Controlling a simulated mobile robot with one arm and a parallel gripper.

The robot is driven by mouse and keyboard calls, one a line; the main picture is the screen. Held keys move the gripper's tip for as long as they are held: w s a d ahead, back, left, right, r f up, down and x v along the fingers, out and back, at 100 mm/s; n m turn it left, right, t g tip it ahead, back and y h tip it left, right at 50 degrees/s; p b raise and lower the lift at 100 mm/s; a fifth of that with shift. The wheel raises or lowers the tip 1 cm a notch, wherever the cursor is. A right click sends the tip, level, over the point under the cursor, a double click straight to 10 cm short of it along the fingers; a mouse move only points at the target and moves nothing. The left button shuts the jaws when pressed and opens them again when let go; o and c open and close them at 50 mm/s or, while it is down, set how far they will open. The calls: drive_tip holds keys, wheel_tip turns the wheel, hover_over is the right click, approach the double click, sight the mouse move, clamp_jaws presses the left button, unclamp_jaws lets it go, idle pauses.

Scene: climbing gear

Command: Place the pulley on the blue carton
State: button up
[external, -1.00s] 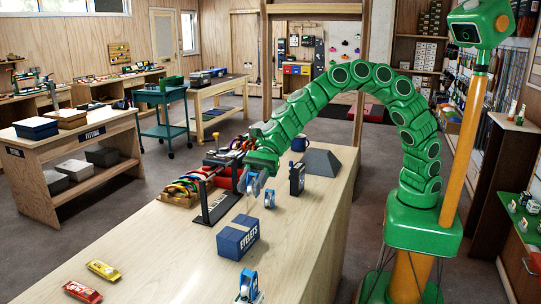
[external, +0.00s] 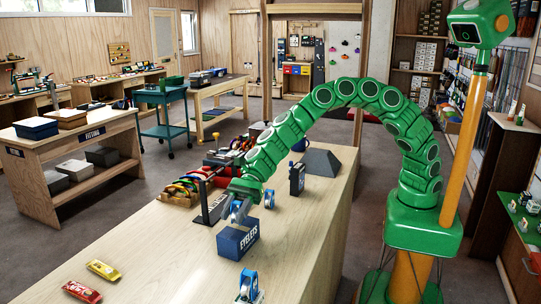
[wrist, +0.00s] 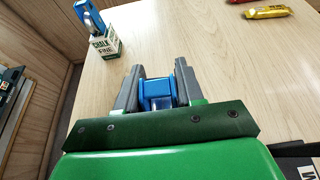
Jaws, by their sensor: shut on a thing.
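My gripper (external: 238,212) is shut on a blue and grey pulley (wrist: 157,92), which shows between the two grey fingers in the wrist view. In the external view the fingers largely cover the pulley. The blue carton (external: 237,245), lettered EYELETS, stands on the bench directly below my gripper. The held pulley is over the carton's top or very close to it; I cannot tell whether they touch. The carton is not clearly seen in the wrist view.
Another blue pulley (external: 269,199) stands on the bench behind the carton. One more (external: 249,286) is at the front, on a chalk box (wrist: 105,42). A black stand (external: 212,207) is close at left. Yellow (external: 103,269) and red (external: 82,291) packets lie front left.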

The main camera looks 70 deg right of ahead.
drive_tip(key=shift+f, duration=0.65)
drive_tip(key=shift+f, duration=0.15)
drive_tip(key=o, duration=1.1)
drive_tip(key=shift+d+r, duration=0.1)
drive_tip(key=shift+r, duration=0.15)
drive_tip(key=shift+v, duration=5.9)
